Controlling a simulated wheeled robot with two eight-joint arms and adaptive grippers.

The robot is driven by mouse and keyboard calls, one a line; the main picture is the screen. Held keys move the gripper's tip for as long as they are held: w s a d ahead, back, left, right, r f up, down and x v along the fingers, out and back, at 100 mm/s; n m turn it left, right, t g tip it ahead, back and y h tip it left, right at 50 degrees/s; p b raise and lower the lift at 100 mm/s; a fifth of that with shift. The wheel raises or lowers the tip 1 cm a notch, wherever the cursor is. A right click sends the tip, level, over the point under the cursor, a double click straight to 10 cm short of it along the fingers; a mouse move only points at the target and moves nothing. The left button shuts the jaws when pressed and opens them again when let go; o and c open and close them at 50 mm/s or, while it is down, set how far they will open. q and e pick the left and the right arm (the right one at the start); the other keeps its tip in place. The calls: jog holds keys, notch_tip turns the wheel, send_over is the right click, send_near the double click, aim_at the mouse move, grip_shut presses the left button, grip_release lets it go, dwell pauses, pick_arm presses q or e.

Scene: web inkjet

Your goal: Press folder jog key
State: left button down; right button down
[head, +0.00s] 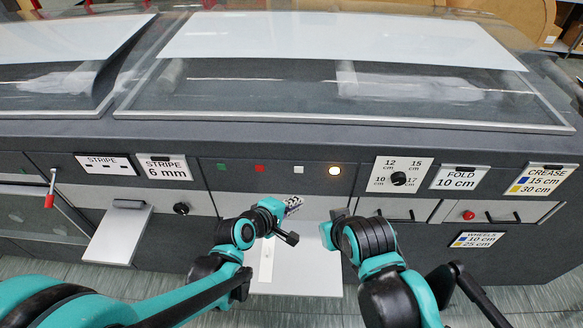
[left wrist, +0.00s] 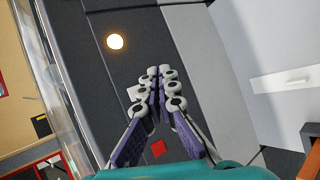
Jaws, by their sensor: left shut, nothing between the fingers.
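None of these keys has a readable label. My left gripper (head: 293,203) is shut and empty, just below the white key in the head view. In the left wrist view, its fingers (left wrist: 162,88) point at the panel. The white key (left wrist: 133,92) is partly hidden beside them, the red key (left wrist: 158,148) lies below, and the lit key (left wrist: 116,41) is up left. My right gripper does not show.
A white tray (head: 310,275) juts out below my left gripper, and another (head: 117,238) juts out at left. A dial (head: 398,178), a FOLD 10 cm label (head: 461,177) and a red button (head: 468,215) are at right. A red-handled lever (head: 50,190) is at far left.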

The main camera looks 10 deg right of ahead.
pick_arm(q)
send_near(303, 173)
notch_tip(303, 173, down, 3)
jog(key=d, duration=0.3)
jog(key=shift+w+d+f, duration=0.1)
jog(key=shift+w+d, duration=0.05)
jog(key=shift+w, duration=0.35)
jog(key=shift+w+d+f, duration=0.15)
jog(key=shift+w, duration=0.35)
jog(key=shift+w, duration=0.15)
dwell(0.7)
jog(key=shift+w+d+b, duration=0.1)
jog(key=shift+w+b, duration=0.15)
jog(key=shift+b, duration=0.05)
jog(key=shift+w+d, duration=0.1)
jog(key=shift+w, duration=0.3)
dwell(0.6)
jog(key=shift+s, duration=0.15)
jog(key=shift+s+a, duration=0.2)
jog(key=shift+s, duration=0.5)
